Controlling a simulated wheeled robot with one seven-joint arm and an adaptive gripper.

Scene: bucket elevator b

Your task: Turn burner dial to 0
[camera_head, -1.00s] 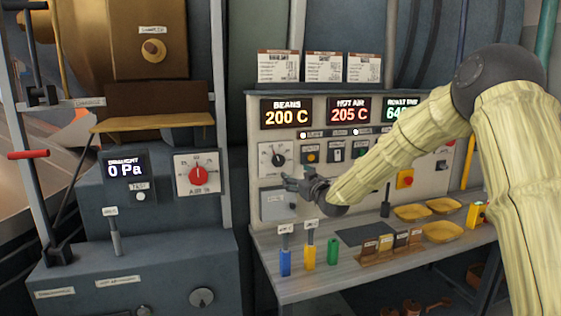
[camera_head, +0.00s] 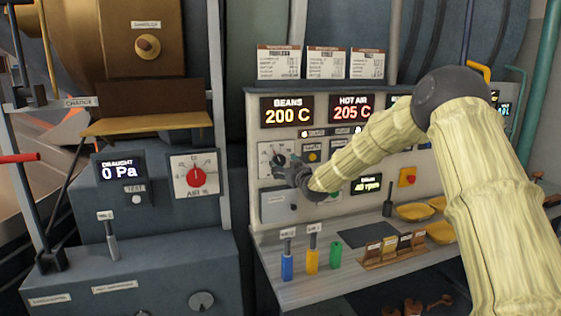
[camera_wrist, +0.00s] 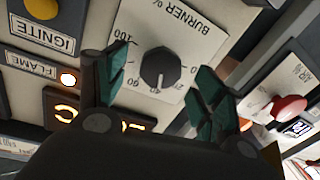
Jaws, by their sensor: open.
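The burner dial (camera_wrist: 160,68) is a round black knob on a white plate marked "BURNER %" with numbers around it. In the wrist view it sits between the two teal-padded fingers of my gripper (camera_wrist: 162,72), which are spread apart with a gap on each side of the knob. In the head view my gripper (camera_head: 284,168) is in front of the lower part of the burner plate (camera_head: 267,150), hiding part of the dial.
The yellow ignite button (camera_wrist: 42,8) and lit flame lamp (camera_wrist: 68,79) are left of the dial in the wrist view. A red air dial (camera_head: 196,177) is on the cabinet to the left. Blue, yellow and green handles (camera_head: 311,260) stand on the shelf below.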

